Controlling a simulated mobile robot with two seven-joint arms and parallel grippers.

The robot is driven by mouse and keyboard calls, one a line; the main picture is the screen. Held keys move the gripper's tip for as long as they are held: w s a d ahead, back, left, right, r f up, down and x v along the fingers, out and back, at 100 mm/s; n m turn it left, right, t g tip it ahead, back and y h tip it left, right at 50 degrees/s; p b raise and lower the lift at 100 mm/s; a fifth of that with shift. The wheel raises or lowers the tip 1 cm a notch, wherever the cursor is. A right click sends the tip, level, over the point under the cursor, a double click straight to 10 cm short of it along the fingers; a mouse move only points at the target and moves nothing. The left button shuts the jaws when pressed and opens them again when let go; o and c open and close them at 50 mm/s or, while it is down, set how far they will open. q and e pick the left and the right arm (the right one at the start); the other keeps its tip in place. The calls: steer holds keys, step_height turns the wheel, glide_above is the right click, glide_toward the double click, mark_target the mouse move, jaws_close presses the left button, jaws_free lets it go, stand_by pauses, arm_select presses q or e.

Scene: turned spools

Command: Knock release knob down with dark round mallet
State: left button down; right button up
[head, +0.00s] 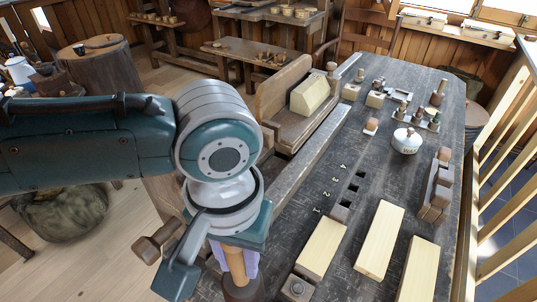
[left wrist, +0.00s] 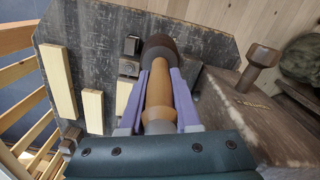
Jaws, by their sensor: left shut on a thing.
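My left gripper (head: 237,262) is shut on the tan handle of the mallet (head: 243,288), its lilac fingers on either side of it. In the left wrist view the gripper (left wrist: 159,85) shows the mallet's dark round head (left wrist: 158,45) beyond the fingertips. A brown knob on a stem (head: 147,251), apparently the release knob, shows left of my gripper, partly hidden by it. In the left wrist view the knob (left wrist: 263,56) stands up from a wooden surface, to the right of and apart from the mallet head. My right gripper is not in view.
The dark bench top (head: 312,150) holds several pale wooden blocks (head: 380,240) and numbered square holes. A white lidded pot (head: 406,141) and small turned pieces stand farther back. A railing (head: 500,190) runs along the right. Open floor (head: 110,225) lies left of the bench.

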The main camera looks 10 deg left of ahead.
arm_select(q)
steer(key=shift+r+p, duration=0.6)
steer(key=shift+r, duration=0.35)
steer(key=shift+f, duration=0.15)
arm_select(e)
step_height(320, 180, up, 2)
arm_select(q)
step_height(320, 180, down, 4)
steer(key=b, duration=0.3)
steer(key=shift+f, duration=0.15)
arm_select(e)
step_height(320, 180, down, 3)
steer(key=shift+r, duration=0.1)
arm_select(q)
step_height(320, 180, up, 4)
steer(key=p, duration=0.4)
steer(key=shift+f, duration=0.3)
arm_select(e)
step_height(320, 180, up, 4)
